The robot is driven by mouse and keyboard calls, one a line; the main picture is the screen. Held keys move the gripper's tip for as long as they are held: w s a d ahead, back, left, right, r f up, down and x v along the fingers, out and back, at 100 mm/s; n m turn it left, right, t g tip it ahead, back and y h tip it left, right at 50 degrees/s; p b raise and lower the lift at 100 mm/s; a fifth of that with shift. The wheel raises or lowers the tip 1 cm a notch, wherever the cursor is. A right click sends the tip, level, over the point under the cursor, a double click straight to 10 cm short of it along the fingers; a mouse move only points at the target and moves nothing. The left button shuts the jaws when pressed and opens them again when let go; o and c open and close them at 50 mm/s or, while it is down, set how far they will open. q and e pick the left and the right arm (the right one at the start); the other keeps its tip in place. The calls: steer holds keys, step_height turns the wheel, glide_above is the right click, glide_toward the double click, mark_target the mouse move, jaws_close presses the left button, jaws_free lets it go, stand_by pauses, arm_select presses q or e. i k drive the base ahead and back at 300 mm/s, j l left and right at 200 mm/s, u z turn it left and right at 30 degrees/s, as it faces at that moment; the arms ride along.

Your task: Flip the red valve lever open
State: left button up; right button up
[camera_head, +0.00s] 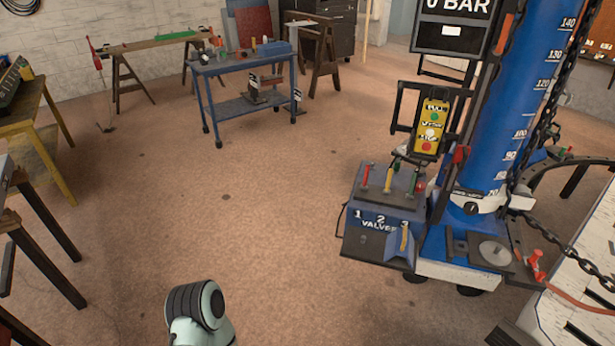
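A blue valve box (380,222) with the numbers 1, 2, 3 and the word "VALVES" stands right of centre. On its dark top plate a thin red lever (365,177) stands roughly upright at the left, above number 1. I cannot tell from this view whether the red lever's valve is open or shut. A pale, rounded part of my arm shows at the bottom edge, well away from the box. Neither of my grippers is in view.
A tall blue column (510,110) with a scale and chains rises behind the box. A yellow button pendant (431,128) hangs above it, below a "0 BAR" display (452,25). A blue workbench (240,70) stands at the back. The floor left of the box is clear.

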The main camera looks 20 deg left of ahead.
mark_target(363, 186)
steer(key=u, duration=0.15)
steer(key=i+j+u, duration=0.35)
steer(key=i, duration=0.15)
steer(key=i+j+u, duration=0.25)
steer(key=i, duration=0.5)
steer(key=i+u, duration=0.3)
steer(key=i, duration=0.4)
steer(key=i+z, duration=0.3)
steer(key=i, duration=0.15)
steer(key=i+j+z, duration=0.55)
steer(key=i, duration=0.3)
steer(key=i+j+z, duration=0.2)
steer(key=z, duration=0.2)
steer(key=i+j+z, duration=0.5)
steer(key=j+z, duration=0.25)
steer(key=i+j+z, duration=0.15)
steer(key=j+z, duration=0.25)
steer(key=l, duration=0.1)
